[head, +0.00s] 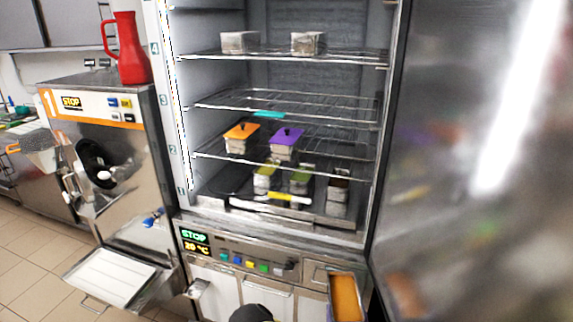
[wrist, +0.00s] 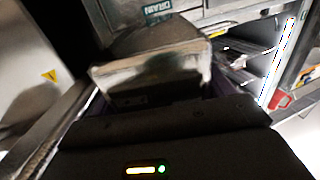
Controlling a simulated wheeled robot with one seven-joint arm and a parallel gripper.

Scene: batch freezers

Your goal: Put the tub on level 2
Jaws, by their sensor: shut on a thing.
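A steel tub with orange contents (head: 346,297) shows at the bottom right of the head view, in front of the freezer and below its shelves. In the wrist view my gripper (wrist: 150,88) is shut on a metal tub (wrist: 150,72), seen close and blurred. It seems to be the same tub, but the head view does not show my gripper. The freezer stands open. Its level 2 wire shelf (head: 335,163), beside the label 2 (head: 172,149), bears an orange-lidded tub (head: 241,137) and a purple-lidded tub (head: 286,141) left of centre. Its right part looks clear.
The open freezer door (head: 470,180) fills the right. Level 3 (head: 330,108) is mostly bare, with a teal item (head: 268,114) near or below it. Two tubs stand on level 4. Several tubs and a yellow-handled tool (head: 290,198) are at the bottom. A batch machine (head: 110,140) stands left.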

